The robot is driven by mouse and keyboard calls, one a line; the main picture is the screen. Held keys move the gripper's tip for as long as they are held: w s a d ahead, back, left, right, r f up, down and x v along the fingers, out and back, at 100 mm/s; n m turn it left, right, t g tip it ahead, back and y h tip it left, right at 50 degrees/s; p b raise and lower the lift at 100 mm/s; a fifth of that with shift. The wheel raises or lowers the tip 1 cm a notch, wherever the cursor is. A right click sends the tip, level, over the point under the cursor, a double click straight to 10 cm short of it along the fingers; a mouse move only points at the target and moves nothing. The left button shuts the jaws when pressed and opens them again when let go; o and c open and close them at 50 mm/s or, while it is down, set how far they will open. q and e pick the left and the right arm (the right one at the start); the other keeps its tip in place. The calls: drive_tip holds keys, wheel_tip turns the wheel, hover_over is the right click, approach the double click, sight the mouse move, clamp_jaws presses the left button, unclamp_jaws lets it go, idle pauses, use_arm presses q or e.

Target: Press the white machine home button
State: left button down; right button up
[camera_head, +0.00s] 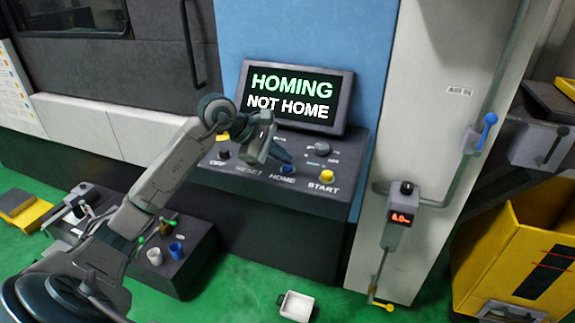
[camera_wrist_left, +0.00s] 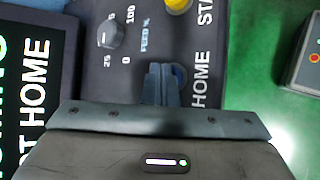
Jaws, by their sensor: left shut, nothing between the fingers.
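In the wrist view the left gripper's closed fingers (camera_wrist_left: 160,72) lie just beside the visible part of the cap. I cannot tell whether they touch it. The screen (camera_head: 295,97) reads "HOMING" in green and "NOT HOME" in white. My right gripper is not in view.
A yellow START button (camera_head: 327,176) is right of HOME. A feed knob (camera_head: 322,148) sits behind, and a dark knob (camera_head: 224,155) is at the left. A white tray (camera_head: 295,306) lies on the green floor (camera_head: 240,290). A grey pillar (camera_head: 428,110) stands to the right.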

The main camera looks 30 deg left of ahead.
sight(283, 166)
use_arm(q)
drive_tip(key=shift+r+p, duration=0.3)
drive_tip(key=shift+r, duration=0.5)
drive_tip(key=shift+r+p, duration=1.35)
drive_tip(key=shift+r, duration=1.2)
